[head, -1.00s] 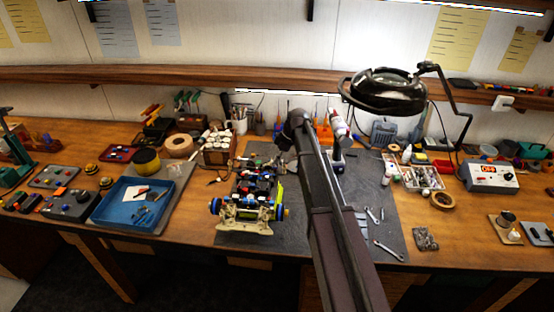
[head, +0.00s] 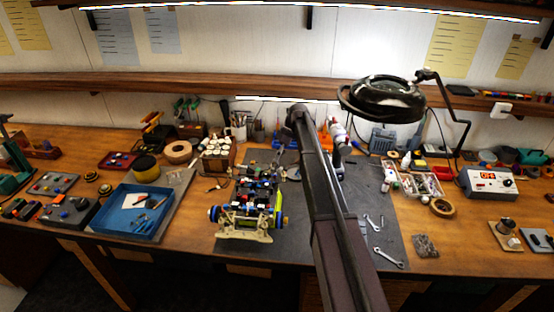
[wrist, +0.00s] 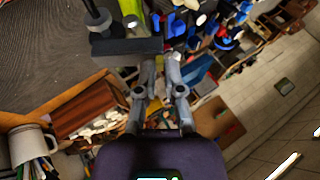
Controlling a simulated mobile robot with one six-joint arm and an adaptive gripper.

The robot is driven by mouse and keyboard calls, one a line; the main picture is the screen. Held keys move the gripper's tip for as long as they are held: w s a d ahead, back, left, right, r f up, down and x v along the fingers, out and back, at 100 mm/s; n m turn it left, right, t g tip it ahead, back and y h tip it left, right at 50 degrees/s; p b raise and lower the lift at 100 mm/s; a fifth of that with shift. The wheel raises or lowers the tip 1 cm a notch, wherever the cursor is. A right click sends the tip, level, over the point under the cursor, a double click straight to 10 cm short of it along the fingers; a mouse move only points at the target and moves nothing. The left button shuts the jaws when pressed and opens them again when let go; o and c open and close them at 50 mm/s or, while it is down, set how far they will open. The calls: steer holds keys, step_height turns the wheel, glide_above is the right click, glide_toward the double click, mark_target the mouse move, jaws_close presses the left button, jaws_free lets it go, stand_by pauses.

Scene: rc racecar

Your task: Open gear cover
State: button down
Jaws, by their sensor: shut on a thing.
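The RC racecar (head: 245,212) sits on the dark work mat, left of my arm in the head view. It has blue and yellow wheels and a yellow-green strip along its right side. In the wrist view, part of the car (wrist: 224,38) shows at the top. My gripper (wrist: 161,62) has its fingers close together at the car, shut on a small part mostly hidden between them. A dark grey block (wrist: 125,47) lies beside the left finger; I cannot tell whether it is the gear cover. In the head view my arm hides most of the gripper.
A blue tray (head: 130,212) stands left of the car. A magnifier lamp (head: 385,98) hangs at the right. Wrenches (head: 388,257) lie on the mat right of my arm. A wooden rack of white bottles (head: 217,155) stands behind the car.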

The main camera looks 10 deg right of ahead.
steer(key=c, duration=0.8)
jaws_free()
steer(key=shift+o, duration=0.2)
steer(key=shift+s, duration=0.1)
